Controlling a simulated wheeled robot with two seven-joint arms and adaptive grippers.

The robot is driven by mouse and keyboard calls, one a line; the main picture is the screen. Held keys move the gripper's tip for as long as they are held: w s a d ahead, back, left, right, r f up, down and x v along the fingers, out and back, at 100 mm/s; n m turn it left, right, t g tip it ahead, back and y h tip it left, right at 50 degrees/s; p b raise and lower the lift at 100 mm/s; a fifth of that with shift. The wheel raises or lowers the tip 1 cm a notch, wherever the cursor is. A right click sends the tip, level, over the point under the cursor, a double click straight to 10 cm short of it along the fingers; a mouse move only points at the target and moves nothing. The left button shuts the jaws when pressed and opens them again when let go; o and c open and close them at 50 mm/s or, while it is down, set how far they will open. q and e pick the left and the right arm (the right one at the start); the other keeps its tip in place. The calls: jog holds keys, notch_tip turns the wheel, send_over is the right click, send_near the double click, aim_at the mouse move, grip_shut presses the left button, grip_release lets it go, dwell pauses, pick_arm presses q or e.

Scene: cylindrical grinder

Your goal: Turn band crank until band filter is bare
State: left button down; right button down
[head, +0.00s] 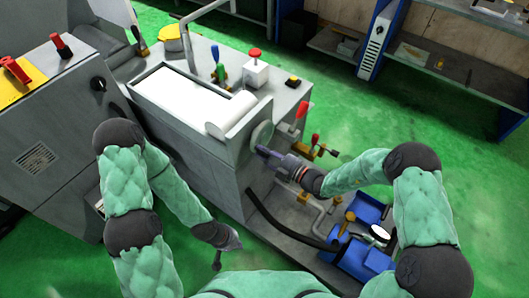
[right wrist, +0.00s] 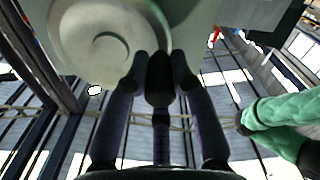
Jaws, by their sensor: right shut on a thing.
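The band filter (head: 180,97) is a white sheet stretched over the top of a grey tank, with a white roll (head: 231,114) at its right end. Its visible surface looks plain white. The band crank (head: 263,134) is a pale round disc on the tank's right end; it fills the upper left of the right wrist view (right wrist: 85,35). My right gripper (head: 263,152) is at the disc's lower edge, its fingers shut around the dark crank handle (right wrist: 158,85). My left gripper (head: 217,260) hangs low in front of the machine, apart from it; its fingers are too small to read.
A grey cabinet (head: 60,125) stands left. Green floor is open at right.

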aim_at(268, 142)
jog(key=shift+s+a+f+n, duration=0.15)
jog(key=shift+s+f+n, duration=0.1)
jog(key=shift+f+n, duration=0.05)
dwell(0.4)
jog(key=shift+f+n+p, duration=0.6)
jog(key=shift+n+p, duration=0.3)
jog(key=shift+n, duration=0.3)
jog(key=w+d+f+n+p, duration=0.1)
jog(key=w+d+f+n, duration=0.1)
jog(key=n, duration=0.7)
jog(key=w+d+f+n, duration=0.2)
jog(key=w+n, duration=0.2)
jog(key=n, duration=0.6)
jog(key=shift+d+p, duration=0.2)
jog(key=shift+p, duration=0.2)
jog(key=shift+w+d, duration=0.15)
jog(key=shift+w+d+r+n, duration=0.1)
jog(key=shift+w+r+n, duration=0.05)
jog(key=shift+n, duration=0.45)
